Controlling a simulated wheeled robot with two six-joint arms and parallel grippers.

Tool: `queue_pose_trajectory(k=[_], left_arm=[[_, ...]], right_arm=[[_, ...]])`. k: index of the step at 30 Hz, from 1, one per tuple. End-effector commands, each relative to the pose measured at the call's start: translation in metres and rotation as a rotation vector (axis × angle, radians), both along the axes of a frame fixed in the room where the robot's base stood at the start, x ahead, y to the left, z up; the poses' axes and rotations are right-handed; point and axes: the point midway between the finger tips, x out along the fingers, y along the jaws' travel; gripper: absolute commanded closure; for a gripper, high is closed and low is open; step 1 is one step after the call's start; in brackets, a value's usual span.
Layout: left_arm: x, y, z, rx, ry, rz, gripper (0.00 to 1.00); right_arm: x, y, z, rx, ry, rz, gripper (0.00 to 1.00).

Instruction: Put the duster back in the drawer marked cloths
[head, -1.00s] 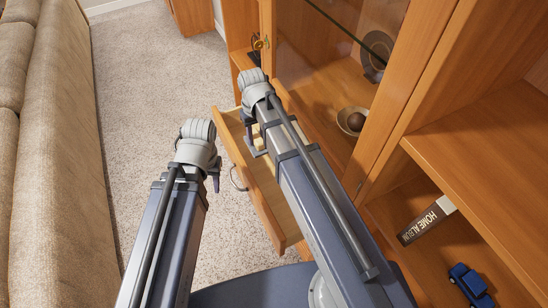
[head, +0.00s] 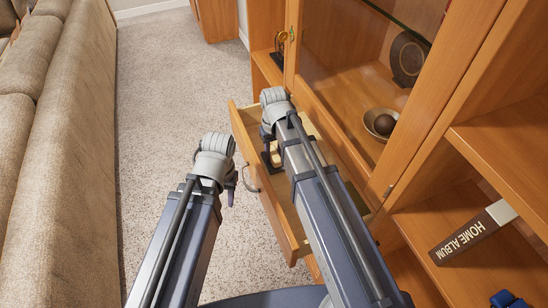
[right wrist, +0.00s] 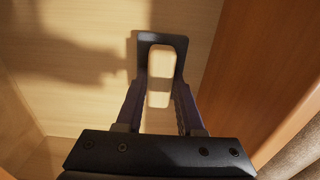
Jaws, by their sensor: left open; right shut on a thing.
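The duster (right wrist: 167,62), a pale block on a dark, flat base, is between the fingers of my right gripper (right wrist: 160,108) in the right wrist view. This gripper (head: 270,152) is shut on it, inside an open wooden drawer (head: 284,222) in the head view. The drawer's pale floor (right wrist: 85,75) lies behind the duster; I cannot tell whether they touch. The arm partly hides both in the head view. No label shows on the drawer. My left gripper (head: 232,187) is open and empty, outside the drawer near its handle (head: 250,180).
The wooden cabinet (head: 375,180) stands on the right, with a bowl (head: 381,123) behind glass and a home album (head: 470,236) on an open shelf. A beige sofa (head: 60,150) is on the left. Clear carpet (head: 165,110) lies between.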

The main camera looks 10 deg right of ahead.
Motion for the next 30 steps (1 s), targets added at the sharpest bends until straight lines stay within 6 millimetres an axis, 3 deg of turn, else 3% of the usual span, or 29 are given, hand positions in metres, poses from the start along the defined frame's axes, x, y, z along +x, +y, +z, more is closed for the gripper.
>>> queue_pose_trajectory(k=[10, 11, 18, 30], left_arm=[[0.0, 0.0, -0.0033, 0.0, 0.0, 0.0, 0.58], [0.0, 0.0, -0.0023, 0.0, 0.0, 0.0, 0.58], [0.0, 0.0, -0.0017, 0.0, 0.0, 0.0, 0.58], [0.0, -0.0001, 0.0025, 0.0, 0.0, 0.0, 0.58]], right_arm=[[0.0, 0.0, -0.0033, 0.0, 0.0, 0.0, 1.0], [0.0, 0.0, -0.0023, 0.0, 0.0, 0.0, 0.61], [0.0, 0.0, -0.0017, 0.0, 0.0, 0.0, 0.34], [0.0, 0.0, 0.0025, 0.0, 0.0, 0.0, 0.33]])
